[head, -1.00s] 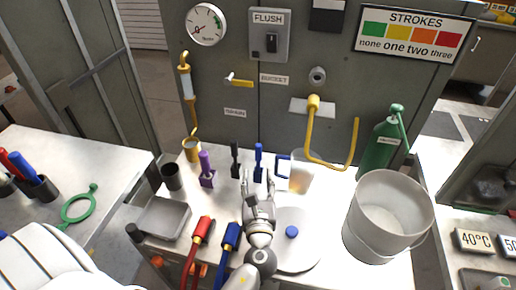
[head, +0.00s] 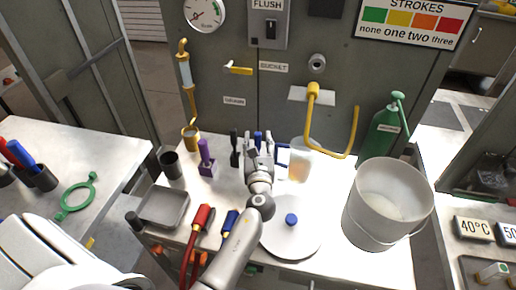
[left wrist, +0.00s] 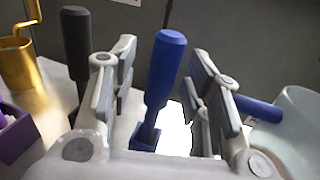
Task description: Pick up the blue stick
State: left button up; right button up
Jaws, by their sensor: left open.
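The blue stick (left wrist: 160,75) stands upright in a small blue base (left wrist: 146,136) in the left wrist view. In the head view only its top (head: 257,137) shows, behind my left gripper (head: 260,152). My left gripper is open, and in the left wrist view (left wrist: 165,95) its fingers stand on either side of the blue stick, with gaps between fingers and stick. My right gripper is not seen.
A clear jug with a blue handle (head: 300,162) stands close on the right. A white bucket (head: 385,205) and a grey tray (head: 163,207) flank the work area.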

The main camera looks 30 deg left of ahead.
pick_arm(q)
jog(key=c, duration=1)
jog(key=shift+o, duration=0.2)
